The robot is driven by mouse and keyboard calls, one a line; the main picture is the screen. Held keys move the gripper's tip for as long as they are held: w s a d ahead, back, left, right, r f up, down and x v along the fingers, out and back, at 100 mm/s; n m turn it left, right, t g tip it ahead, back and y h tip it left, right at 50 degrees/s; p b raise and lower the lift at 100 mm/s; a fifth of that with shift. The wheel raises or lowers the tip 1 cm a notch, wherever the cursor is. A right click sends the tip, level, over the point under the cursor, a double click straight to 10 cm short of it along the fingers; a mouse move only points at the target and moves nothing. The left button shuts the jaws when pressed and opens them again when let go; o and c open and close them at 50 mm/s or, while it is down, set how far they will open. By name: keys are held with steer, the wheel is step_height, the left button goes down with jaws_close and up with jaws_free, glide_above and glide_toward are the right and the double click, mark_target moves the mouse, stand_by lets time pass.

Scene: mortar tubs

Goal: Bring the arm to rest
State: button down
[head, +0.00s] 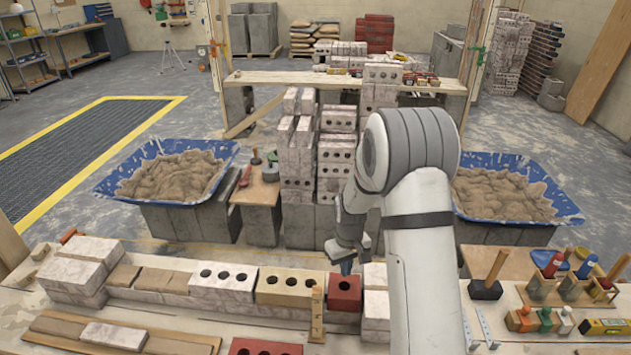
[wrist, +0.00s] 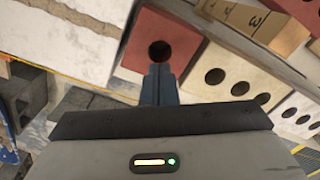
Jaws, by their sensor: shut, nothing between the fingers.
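My gripper (head: 346,267) hangs at the end of my white and grey arm, pointing down over the front brick row. In the wrist view my gripper (wrist: 159,75) has its two dark fingers together, with nothing between them. The fingertips appear near the hole of a red brick (head: 345,293), which also shows in the wrist view (wrist: 135,50). I cannot tell whether they touch it. My forearm hides part of the bench and the bricks behind it.
A tan brick (head: 289,286) and pale bricks lie in the row beside the red one. A wooden upright (head: 317,314) stands in front. Blue mortar tubs flank the middle, left (head: 222,149) and right (head: 572,211). A mallet (head: 487,288) and tools lie at the right.

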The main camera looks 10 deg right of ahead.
steer(key=s+r+m+t, duration=0.1)
steer(key=s+r, duration=0.4)
steer(key=r, duration=0.3)
steer(key=s+r+m, duration=0.1)
steer(key=s+r, duration=0.4)
steer(key=r, duration=0.4)
steer(key=s+r+m+t, duration=0.1)
steer(key=s+r, duration=0.2)
steer(key=s, duration=0.5)
steer(key=s+r+t, duration=0.1)
steer(key=s+r, duration=0.2)
steer(key=s, duration=0.5)
steer(key=shift+d+r+m, duration=0.2)
steer(key=shift+m, duration=0.2)
